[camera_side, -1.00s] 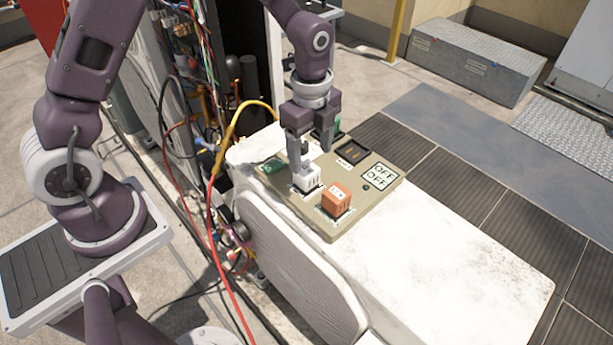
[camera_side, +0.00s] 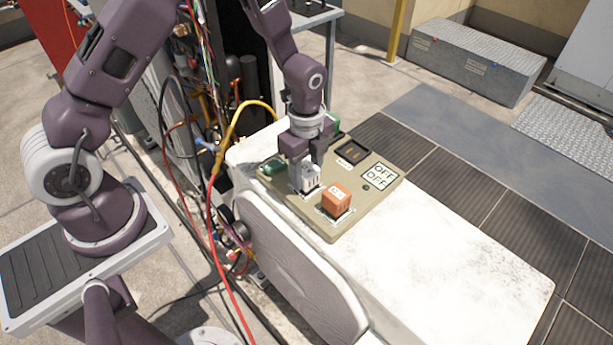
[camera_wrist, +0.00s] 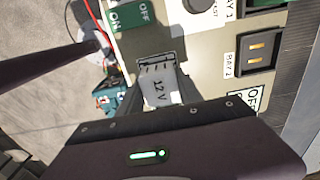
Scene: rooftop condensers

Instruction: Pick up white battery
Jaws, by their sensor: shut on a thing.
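The white battery (camera_side: 309,181) stands on the tan panel (camera_side: 331,232) on top of the white unit. In the wrist view the white battery (camera_wrist: 158,83) shows a "12 V" label and a dark top edge. My gripper (camera_side: 306,171) is lowered over it, with its fingers on both sides. In the wrist view my gripper (camera_wrist: 162,108) is shut on the battery. The battery's underside is hidden, so I cannot tell whether it is clear of the panel.
An orange block (camera_side: 336,199) stands close in front of the battery. A yellow cable (camera_side: 231,128) and a red cable (camera_side: 213,235) hang at the left. The unit's right top is bare.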

